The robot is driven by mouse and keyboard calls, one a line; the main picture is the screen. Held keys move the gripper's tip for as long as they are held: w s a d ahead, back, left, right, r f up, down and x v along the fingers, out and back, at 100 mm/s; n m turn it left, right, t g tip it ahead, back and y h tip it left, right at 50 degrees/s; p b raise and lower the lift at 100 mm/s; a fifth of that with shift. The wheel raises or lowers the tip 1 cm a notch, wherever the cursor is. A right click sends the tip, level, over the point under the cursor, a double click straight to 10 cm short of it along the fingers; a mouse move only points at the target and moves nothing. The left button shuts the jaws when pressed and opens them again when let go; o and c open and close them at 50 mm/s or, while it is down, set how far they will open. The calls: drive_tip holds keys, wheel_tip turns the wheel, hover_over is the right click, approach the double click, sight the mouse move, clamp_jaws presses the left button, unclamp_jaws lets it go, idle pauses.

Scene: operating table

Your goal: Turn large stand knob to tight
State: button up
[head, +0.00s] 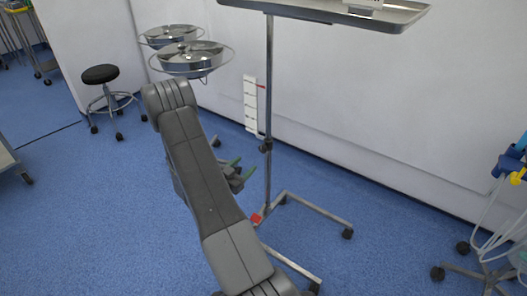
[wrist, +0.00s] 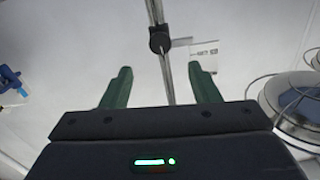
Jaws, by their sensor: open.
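The large stand is a thin metal pole (head: 268,100) on a wheeled base, with a tray (head: 390,18) on top. Its dark knob (head: 265,146) sits on the lower half of the pole. In the wrist view the black knob (wrist: 160,40) is on the pole, above and beyond the fingertips, roughly centred between them. My gripper (wrist: 160,70) is open and empty, its two green fingers spread on either side of the pole's line. In the head view my gripper (head: 236,171) is left of the pole and a little lower than the knob, apart from it.
A white marked strip (head: 250,103) with a red pointer stands beside the pole. Round basins (head: 190,57) are at the upper left, with a black stool (head: 101,75) further left. A stand with hoses (head: 510,190) is at the right.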

sight(262, 150)
drive_tip(key=b+x, duration=0.1)
drive_tip(key=x, duration=1)
drive_tip(key=shift+b, duration=0.35)
drive_tip(key=c, duration=1)
drive_tip(key=shift+o, duration=0.2)
drive_tip(key=shift+f+m+b, duration=0.2)
drive_tip(key=shift+m+b, duration=0.2)
drive_tip(key=shift+b, duration=0.2)
drive_tip(key=shift+r+m+b, duration=0.1)
drive_tip(key=shift+m+b, duration=0.25)
drive_tip(key=shift+m, duration=0.05)
drive_tip(key=o, duration=1)
drive_tip(key=shift+c, duration=0.2)
drive_tip(key=shift+r, duration=0.1)
